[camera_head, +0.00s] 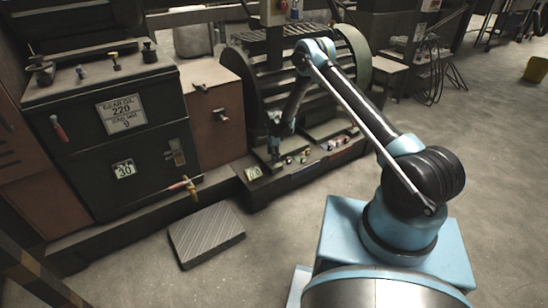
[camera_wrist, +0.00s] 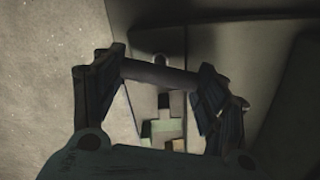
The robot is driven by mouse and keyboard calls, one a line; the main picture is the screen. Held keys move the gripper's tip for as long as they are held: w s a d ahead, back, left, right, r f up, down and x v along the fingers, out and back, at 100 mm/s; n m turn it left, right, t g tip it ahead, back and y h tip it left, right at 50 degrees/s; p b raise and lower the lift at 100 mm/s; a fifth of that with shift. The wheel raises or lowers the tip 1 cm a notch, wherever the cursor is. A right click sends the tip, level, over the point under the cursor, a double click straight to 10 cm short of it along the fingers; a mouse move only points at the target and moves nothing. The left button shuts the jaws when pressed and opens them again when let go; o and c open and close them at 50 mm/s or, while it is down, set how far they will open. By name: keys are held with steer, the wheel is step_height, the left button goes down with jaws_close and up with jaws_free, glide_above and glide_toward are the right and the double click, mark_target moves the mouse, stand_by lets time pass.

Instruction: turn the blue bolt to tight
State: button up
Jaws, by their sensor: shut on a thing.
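My gripper (camera_head: 274,153) reaches down to the low front ledge of the machine in the head view. In the wrist view, my gripper's two dark fingers (camera_wrist: 158,88) stand on either side of a dark grey cylindrical bar (camera_wrist: 160,74) and are shut on it. The bar lies crosswise between the fingers. It is in shadow, and I cannot tell whether it is part of the blue bolt.
A label plate (camera_head: 253,172) and several small coloured fittings (camera_head: 305,156) sit along the ledge. A dark cabinet (camera_head: 110,125) with knobs stands to the left. A ribbed metal plate (camera_head: 206,234) lies on the floor. The floor to the right is mostly clear.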

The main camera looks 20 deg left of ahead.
steer(key=shift+m, duration=1)
steer(key=o, duration=1)
steer(key=shift+o, duration=0.2)
step_height(320, 180, up, 12)
steer(key=shift+w, duration=0.1)
